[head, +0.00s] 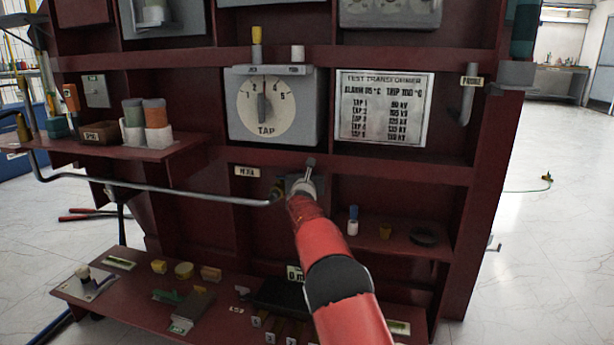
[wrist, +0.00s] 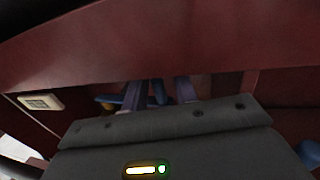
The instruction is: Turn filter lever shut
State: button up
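My gripper (wrist: 160,92) reaches into the middle bay of the dark red transformer frame. In the wrist view its two bluish fingers stand apart, with a dark blue part between them; I see no clear contact. A yellow part (wrist: 105,105) shows left of the fingers. My wrist and red arm hide most of that area.
The tap dial box (head: 266,107) and the test transformer plate (head: 383,108) are above. The grey pipe (head: 170,188) runs in from the left. A right shelf (head: 395,240) holds small parts, and the low front shelf (head: 130,290) is cluttered.

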jog(key=s+b, duration=0.2)
jog(key=s, duration=0.5)
jog(key=shift+s+a, duration=0.4)
jog(key=shift+a, duration=0.05)
jog(key=shift+c, duration=0.2)
